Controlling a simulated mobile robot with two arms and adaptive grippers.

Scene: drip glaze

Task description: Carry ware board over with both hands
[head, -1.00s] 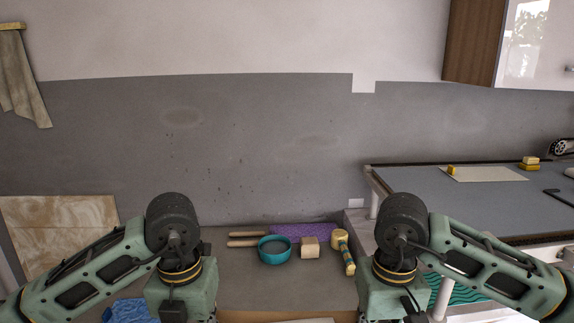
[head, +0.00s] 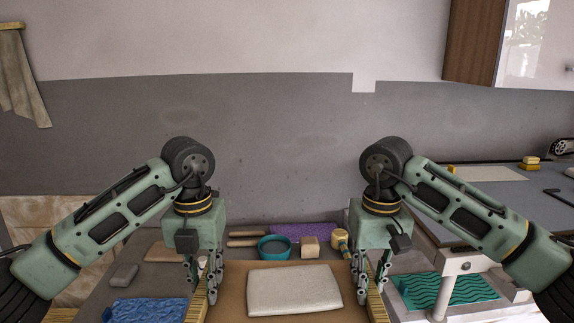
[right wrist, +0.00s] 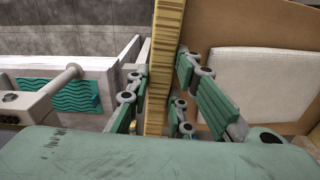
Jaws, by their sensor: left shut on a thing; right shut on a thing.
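The ware board (head: 236,285) is a brown board with a pale wooden strip along each side. A white, rounded slab (head: 293,290) lies flat on it. My left gripper (head: 201,285) is shut on the left strip, and my right gripper (head: 366,285) is shut on the right strip. In the right wrist view the right gripper's fingers (right wrist: 158,95) stand on both sides of the yellowish strip (right wrist: 166,60), with the white slab (right wrist: 260,85) beside it. The board's near edge is out of the head view.
Behind the board are a teal bowl (head: 274,247), a wooden block (head: 309,246), a mallet (head: 340,240) and a purple mat (head: 300,232). A blue textured mat (head: 148,310) and a grey block (head: 124,274) lie left.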

